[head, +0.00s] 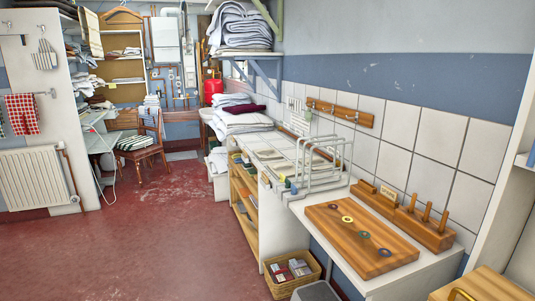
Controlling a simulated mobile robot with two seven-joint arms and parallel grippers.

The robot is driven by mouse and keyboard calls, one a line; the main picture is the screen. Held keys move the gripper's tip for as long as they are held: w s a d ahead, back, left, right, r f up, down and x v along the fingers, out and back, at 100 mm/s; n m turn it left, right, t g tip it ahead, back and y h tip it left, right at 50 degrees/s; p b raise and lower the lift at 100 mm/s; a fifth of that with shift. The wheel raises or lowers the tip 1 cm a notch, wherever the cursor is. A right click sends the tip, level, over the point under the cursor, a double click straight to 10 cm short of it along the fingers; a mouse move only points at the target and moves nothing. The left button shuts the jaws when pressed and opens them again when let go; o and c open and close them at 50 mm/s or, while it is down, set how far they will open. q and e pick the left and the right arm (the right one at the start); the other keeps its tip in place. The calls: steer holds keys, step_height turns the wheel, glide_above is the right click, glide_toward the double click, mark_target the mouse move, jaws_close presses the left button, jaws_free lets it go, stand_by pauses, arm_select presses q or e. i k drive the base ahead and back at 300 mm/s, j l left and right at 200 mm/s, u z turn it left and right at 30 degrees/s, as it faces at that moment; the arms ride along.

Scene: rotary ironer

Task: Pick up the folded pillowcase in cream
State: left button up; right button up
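I cannot single out the folded cream pillowcase for certain. Small pale folded pieces (318,160) lie by the white wire rack (330,178) on the white counter along the right wall, partly hidden by its bars. Larger white and cream folded linens (240,119) are stacked at the counter's far end, with a dark red piece (243,108) among them. Neither of my grippers shows in the head view.
A wooden board (335,250) with coloured rings and a peg block (425,228) occupy the counter's near end. A basket (292,275) stands on the floor below. A chair (145,140) and radiator (33,178) are left. The red floor (150,230) between is clear.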

mark_target(269, 153)
steer(key=i+j+z, duration=0.15)
steer(key=i+j, duration=0.3)
steer(key=i, duration=0.4)
steer(key=i+j+z, duration=0.15)
steer(key=i+j, duration=0.4)
steer(key=i, duration=0.25)
steer(key=i+j+z, duration=0.1)
steer(key=i+j, duration=0.55)
steer(key=i, duration=0.15)
